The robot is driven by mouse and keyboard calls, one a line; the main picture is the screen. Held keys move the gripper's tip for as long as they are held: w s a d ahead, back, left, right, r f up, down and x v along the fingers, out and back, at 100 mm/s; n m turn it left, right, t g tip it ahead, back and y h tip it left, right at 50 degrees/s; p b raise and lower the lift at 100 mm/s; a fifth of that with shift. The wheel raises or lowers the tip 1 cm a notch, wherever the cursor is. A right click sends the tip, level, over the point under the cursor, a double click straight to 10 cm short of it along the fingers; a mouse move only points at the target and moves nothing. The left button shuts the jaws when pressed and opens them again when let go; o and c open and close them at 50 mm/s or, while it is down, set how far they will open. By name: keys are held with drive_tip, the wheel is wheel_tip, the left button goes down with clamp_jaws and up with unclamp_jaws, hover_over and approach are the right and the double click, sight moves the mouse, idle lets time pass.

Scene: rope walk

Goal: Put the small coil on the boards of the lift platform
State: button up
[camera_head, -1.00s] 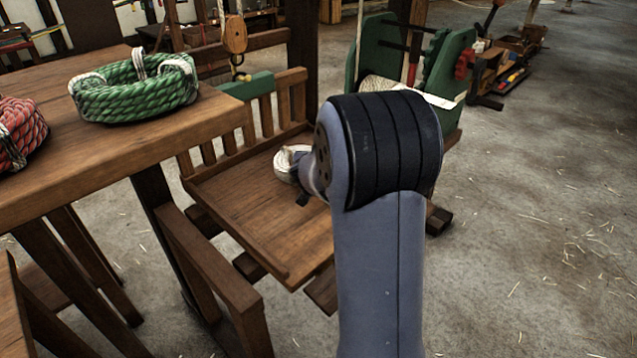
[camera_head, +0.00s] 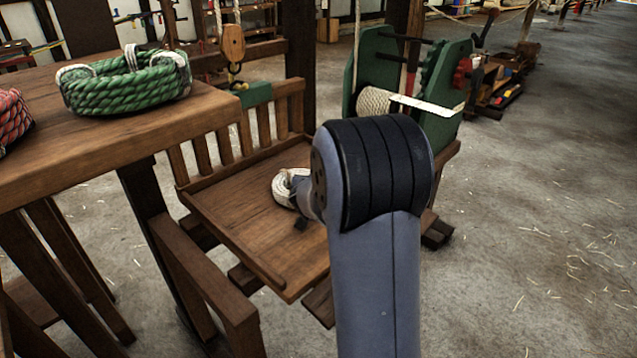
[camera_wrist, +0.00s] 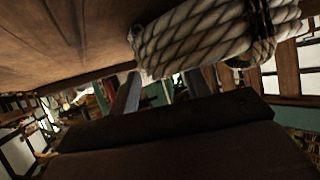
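The small coil (camera_head: 284,187) of white rope is at the boards of the lift platform (camera_head: 240,222), near their middle. In the wrist view the white coil (camera_wrist: 205,40) shows close up at the top right, with a dark binding, by the brown boards (camera_wrist: 60,35). My gripper (camera_head: 301,212) is right beside the coil, on its right in the head view, mostly hidden behind my arm. Whether the coil's full underside touches the boards is hidden.
A table (camera_head: 110,150) at left bears a green coil (camera_head: 127,82) and a red coil (camera_head: 12,117). A slatted rail (camera_head: 240,130) edges the platform's far-left side. A pulley block (camera_head: 233,43) hangs behind it. A green winch (camera_head: 400,75) stands beyond. The floor at right is open.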

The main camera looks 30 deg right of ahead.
drive_tip(key=shift+o, duration=0.6)
drive_tip(key=shift+r, duration=0.1)
drive_tip(key=shift+s+a+r, duration=0.15)
drive_tip(key=p+v, duration=0.4)
drive_tip(key=v, duration=0.7)
drive_tip(key=shift+s, duration=0.2)
drive_tip(key=shift+a, duration=0.1)
drive_tip(key=shift+c, duration=0.5)
